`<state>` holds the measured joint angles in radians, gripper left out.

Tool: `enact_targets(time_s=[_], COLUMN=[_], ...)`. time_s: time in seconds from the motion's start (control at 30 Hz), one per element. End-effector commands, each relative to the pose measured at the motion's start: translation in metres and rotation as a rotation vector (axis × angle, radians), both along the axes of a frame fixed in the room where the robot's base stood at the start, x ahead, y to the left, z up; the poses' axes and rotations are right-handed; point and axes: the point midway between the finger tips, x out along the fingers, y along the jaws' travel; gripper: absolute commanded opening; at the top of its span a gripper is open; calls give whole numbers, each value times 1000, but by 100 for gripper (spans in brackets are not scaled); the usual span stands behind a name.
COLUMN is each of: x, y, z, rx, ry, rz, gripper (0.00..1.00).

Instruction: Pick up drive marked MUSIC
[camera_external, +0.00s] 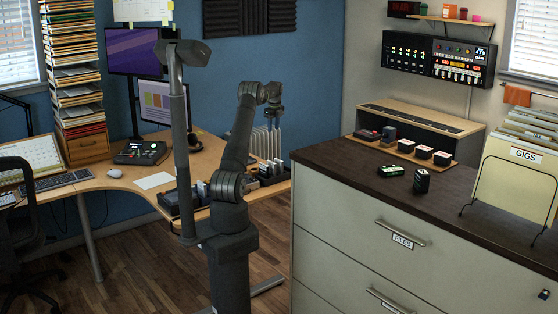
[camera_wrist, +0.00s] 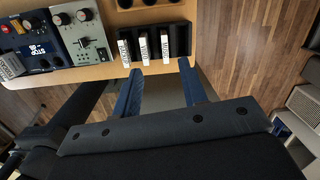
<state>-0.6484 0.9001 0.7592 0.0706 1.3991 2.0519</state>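Three upright drives with white labelled faces stand side by side in a dark rack (camera_wrist: 180,40) at the desk edge in the wrist view. The rightmost drive (camera_wrist: 165,46) seems to be the one marked MUSIC, but the small sideways print is hard to read. The middle drive (camera_wrist: 145,46) and left drive (camera_wrist: 124,52) have other labels that I cannot read surely. My gripper (camera_wrist: 161,66) is open and empty, its two blue fingers apart and pointing toward the rack. In the external view my gripper (camera_external: 274,108) hangs above the desk's right end.
Grey audio gear (camera_wrist: 84,38) with knobs stands left of the rack. Wooden floor (camera_wrist: 235,50) lies right of the desk edge. In the external view the filing cabinet (camera_external: 400,240) stands to the right, and white paper (camera_external: 154,181) lies on the desk.

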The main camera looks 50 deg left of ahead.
Motion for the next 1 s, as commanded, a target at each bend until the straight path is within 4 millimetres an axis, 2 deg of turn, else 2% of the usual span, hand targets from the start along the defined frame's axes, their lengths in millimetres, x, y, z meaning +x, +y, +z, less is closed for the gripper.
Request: enact_targets(time_s=[0.17, 0.2, 0.3, 0.47, 0.8, 1.0], x=[7, 6, 6, 6, 6, 6], y=[-30, -28, -28, -27, -27, -27], z=[3, -14, -36, -58, -130, -160], rx=[-116, -114, -111, -107, -108, -105], ry=[35, 38, 36, 36, 36, 34], rz=[-172, -164, -161, -160, -158, -158], gripper=[39, 39, 39, 39, 39, 39])
